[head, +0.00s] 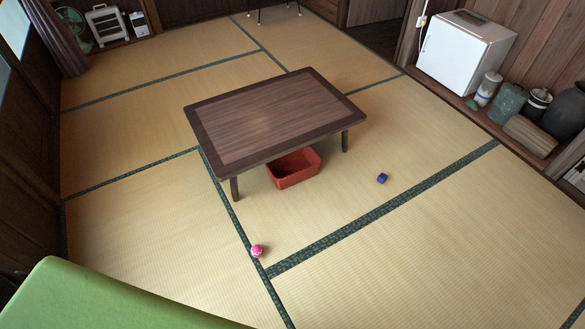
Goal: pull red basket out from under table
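The red basket (294,178) sits on the tatami partly under the near long side of the low brown table (262,110). Its near wall and part of its inside show, and its back is hidden by the tabletop. The inside that shows looks empty. The table stands on short legs, with one leg (235,189) to the left of the basket and one (345,140) to the right. Neither of my grippers is in the head view.
A pink ball (257,251) and a small blue block (382,178) lie on the floor in front of the table. A green surface (110,300) fills the lower left corner. A white fridge (464,52) and several jars stand along the right wall. The tatami around the table is mostly clear.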

